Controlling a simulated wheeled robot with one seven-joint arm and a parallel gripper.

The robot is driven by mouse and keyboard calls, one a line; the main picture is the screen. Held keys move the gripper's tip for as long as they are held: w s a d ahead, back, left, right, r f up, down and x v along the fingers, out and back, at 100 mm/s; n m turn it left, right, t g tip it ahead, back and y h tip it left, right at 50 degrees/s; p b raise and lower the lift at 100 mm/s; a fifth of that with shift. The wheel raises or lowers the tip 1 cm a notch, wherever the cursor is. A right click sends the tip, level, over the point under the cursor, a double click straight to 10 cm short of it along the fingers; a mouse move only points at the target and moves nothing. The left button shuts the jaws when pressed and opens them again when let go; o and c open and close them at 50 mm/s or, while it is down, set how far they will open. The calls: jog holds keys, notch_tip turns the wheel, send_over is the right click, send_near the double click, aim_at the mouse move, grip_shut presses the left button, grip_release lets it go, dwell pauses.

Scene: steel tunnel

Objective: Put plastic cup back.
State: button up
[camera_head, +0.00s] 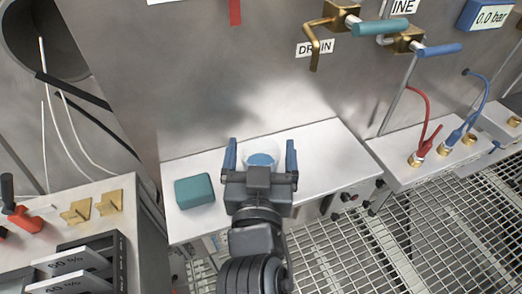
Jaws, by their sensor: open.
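A pale, roundish cup-like thing with a blue top (262,159), probably the plastic cup, is on the white box top (325,142). My gripper (260,155) is open, with one blue finger to the left of the cup and one to the right. Gaps show between the fingers and the cup. The gripper's body hides the cup's near side and lower part, so I cannot tell how high the fingers are relative to it.
A teal block (194,191) lies left of my gripper. Brass valves with a teal handle (378,27) and a blue handle (440,49) stick out above right. A panel with a red lever (22,217) stands at the left. Metal grating (440,225) is at the lower right.

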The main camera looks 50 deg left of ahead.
jog(key=shift+r, duration=0.2)
jog(key=b+v, duration=0.2)
jog(key=v, duration=1)
jog(key=shift+d, duration=0.15)
